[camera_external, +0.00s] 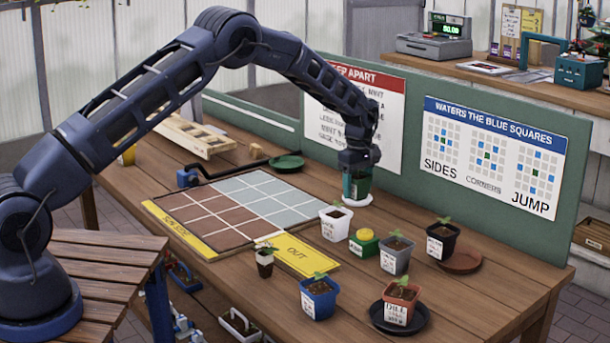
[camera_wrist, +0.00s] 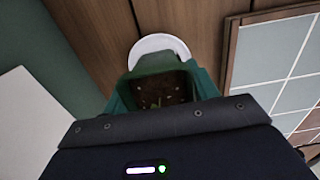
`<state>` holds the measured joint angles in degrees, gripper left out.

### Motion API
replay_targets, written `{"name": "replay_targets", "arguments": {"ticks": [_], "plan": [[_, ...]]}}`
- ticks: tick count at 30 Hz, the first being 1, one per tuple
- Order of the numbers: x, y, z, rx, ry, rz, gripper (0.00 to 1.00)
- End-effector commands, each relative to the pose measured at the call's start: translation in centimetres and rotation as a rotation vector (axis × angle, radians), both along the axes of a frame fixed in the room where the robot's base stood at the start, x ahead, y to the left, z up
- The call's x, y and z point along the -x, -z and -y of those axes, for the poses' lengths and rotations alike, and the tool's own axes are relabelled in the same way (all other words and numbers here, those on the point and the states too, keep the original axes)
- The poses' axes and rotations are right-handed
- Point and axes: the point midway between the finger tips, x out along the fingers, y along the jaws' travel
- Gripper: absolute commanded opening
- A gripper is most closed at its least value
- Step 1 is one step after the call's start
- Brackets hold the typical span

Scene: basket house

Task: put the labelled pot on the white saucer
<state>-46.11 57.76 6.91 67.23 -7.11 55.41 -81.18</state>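A dark green pot (camera_external: 363,184) with soil and a small sprout is between the fingers of my gripper (camera_external: 357,176). In the wrist view the pot (camera_wrist: 160,92) is seen from above, gripped at its rim by my gripper (camera_wrist: 160,105). No label can be read on it. The white saucer (camera_external: 357,201) lies on the table directly below the pot. In the wrist view the saucer (camera_wrist: 158,43) shows partly past the pot's far edge. The pot looks upright and at or just above the saucer; I cannot tell whether they touch.
Close by in front stand a white labelled pot (camera_external: 335,223), a green box with a yellow top (camera_external: 364,242) and a grey pot (camera_external: 397,254). A tiled board (camera_external: 235,205) lies left. A green panel (camera_external: 400,150) stands behind.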

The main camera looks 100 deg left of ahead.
Motion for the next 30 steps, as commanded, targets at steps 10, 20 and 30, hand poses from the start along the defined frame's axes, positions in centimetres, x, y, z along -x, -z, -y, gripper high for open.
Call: {"name": "replay_targets", "arguments": {"ticks": [10,20,30], "plan": [[0.0,-0.1,0.0,0.000,0.000,0.000,0.77],[-0.1,-3.5,0.0,-0.002,0.001,0.002,0.77],[-0.1,-9.8,0.1,-0.001,0.001,0.001,0.77]]}}
